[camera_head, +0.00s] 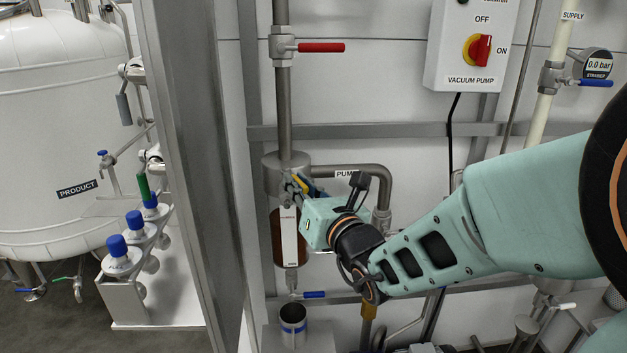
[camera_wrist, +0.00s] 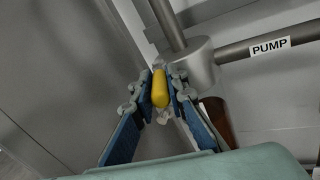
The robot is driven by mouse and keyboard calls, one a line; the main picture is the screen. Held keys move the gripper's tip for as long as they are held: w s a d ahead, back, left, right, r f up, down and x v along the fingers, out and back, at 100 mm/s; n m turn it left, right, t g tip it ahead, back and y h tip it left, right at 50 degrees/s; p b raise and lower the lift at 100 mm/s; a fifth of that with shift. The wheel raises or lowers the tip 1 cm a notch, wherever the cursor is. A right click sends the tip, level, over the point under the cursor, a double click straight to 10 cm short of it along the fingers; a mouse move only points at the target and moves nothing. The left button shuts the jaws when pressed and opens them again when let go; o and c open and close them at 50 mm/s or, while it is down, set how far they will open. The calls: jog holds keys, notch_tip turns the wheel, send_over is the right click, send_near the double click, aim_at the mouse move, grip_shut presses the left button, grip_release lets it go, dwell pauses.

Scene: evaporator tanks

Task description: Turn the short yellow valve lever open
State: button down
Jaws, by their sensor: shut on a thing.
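The short yellow valve lever (camera_wrist: 160,88) sits between the two blue-padded fingers of my gripper (camera_wrist: 160,97) in the wrist view. My gripper is shut on it, and the lever's rounded end points toward the wrist camera. In the head view my gripper (camera_head: 301,187) is at the left side of the pipework, just below a grey cylindrical housing (camera_head: 287,172). Only a little yellow shows there between the fingers. The valve body behind the lever is mostly hidden, so I cannot tell the lever's full angle.
A red-handled valve (camera_head: 320,47) is on the pipe above. A blue-handled valve (camera_head: 313,295) is below, over an open metal cup (camera_head: 293,325). A PUMP pipe (camera_head: 368,170) runs right behind my arm. A grey post (camera_head: 190,150) stands close on the left.

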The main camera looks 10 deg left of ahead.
dwell(0.3)
jog(key=c, duration=1.9)
grip_release()
